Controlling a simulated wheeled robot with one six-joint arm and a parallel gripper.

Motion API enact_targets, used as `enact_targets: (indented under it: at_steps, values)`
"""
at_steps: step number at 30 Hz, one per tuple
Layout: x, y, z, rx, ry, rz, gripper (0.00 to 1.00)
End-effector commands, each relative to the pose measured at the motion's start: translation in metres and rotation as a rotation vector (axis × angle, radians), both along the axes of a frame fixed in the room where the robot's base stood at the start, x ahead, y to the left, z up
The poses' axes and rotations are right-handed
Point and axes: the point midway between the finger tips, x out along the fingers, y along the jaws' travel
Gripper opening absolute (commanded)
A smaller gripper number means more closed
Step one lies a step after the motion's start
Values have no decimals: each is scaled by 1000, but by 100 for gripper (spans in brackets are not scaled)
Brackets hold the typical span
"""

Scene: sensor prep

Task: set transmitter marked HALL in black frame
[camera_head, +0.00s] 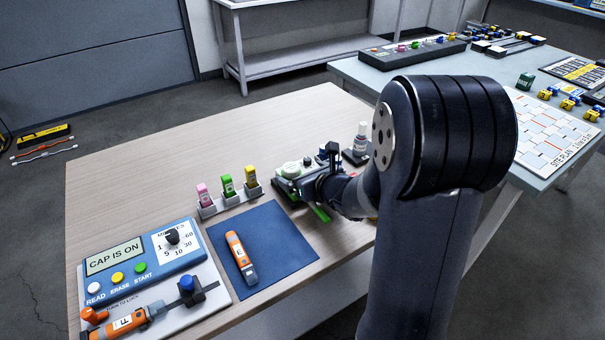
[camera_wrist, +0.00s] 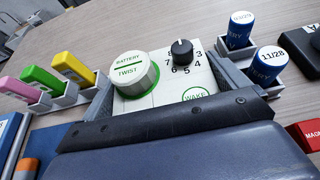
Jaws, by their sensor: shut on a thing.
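A pale transmitter (camera_head: 291,171) with a green-edged round cap is at my gripper (camera_head: 312,183), near the back middle of the wooden table. In the wrist view my gripper (camera_wrist: 168,92) has its fingers shut on both sides of the transmitter (camera_wrist: 141,102). Its top shows a BATTERY TWIST cap (camera_wrist: 134,72), a black knob (camera_wrist: 182,50) with numbers, and a WAKE button (camera_wrist: 196,95). No HALL mark is readable. My arm hides part of the transmitter and the table behind it. I cannot pick out a black frame with certainty.
A rack of pink, green and yellow pieces (camera_head: 228,198) stands left of the transmitter. A blue mat (camera_head: 280,243) carries an orange tool (camera_head: 241,256). A CAP IS ON panel (camera_head: 140,262) lies front left. Blue cylinders (camera_wrist: 269,63) and a red block (camera_wrist: 308,135) are close on the right.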

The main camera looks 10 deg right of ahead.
Motion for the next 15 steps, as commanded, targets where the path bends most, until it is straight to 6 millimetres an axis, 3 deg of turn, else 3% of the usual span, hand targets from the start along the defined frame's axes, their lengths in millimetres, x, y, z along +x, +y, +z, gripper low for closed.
enact_targets:
  at_steps: [14,15]
  values:
    - [0,0,-1,0,-3,0,62]
    - [0,0,-1,0,-3,0,98]
